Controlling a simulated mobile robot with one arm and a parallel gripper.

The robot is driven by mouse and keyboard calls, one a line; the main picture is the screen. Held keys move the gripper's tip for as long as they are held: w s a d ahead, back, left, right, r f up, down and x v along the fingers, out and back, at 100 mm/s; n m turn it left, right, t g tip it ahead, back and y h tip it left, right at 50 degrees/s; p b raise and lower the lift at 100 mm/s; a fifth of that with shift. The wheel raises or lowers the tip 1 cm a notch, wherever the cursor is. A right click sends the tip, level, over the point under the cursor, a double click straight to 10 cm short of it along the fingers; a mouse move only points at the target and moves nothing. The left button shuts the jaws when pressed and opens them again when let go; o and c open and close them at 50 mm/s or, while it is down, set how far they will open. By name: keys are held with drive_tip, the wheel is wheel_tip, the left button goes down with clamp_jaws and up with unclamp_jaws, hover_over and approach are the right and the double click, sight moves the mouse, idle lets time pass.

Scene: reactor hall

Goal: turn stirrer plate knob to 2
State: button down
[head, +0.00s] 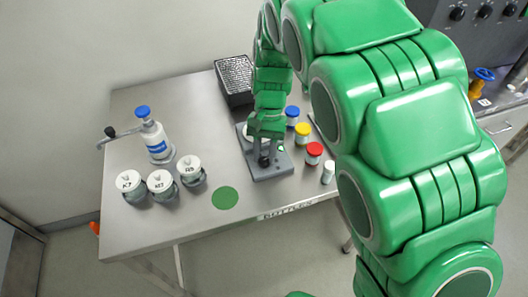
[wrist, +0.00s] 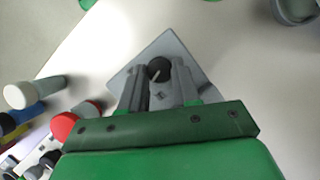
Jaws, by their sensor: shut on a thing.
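The grey stirrer plate (head: 272,172) stands on the steel table near its front edge, and its corner shows in the wrist view (wrist: 178,43). Its black knob (wrist: 159,68) has a pale pointer line, which in the wrist view runs toward the lower left. My gripper (wrist: 160,80) is shut on the knob, one grey finger on each side. In the head view my gripper (head: 265,155) comes down from above onto the plate's front part. I cannot read any scale marks around the knob.
Jars with blue (head: 292,115), yellow (head: 302,131) and red (head: 314,151) lids and a small white-capped vial (head: 328,173) stand close right of the plate. Several white-lidded jars (head: 160,184) and a blue-capped bottle (head: 154,138) stand left. A dark rack (head: 234,80) is behind. A green disc (head: 225,198) marks bare table.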

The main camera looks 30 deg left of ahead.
drive_tip(key=shift+m, duration=0.6)
drive_tip(key=c, duration=0.8)
unclamp_jaws()
drive_tip(key=v, duration=0.7)
drive_tip(key=shift+w+d+r, duration=0.15)
drive_tip(key=shift+r, duration=0.15)
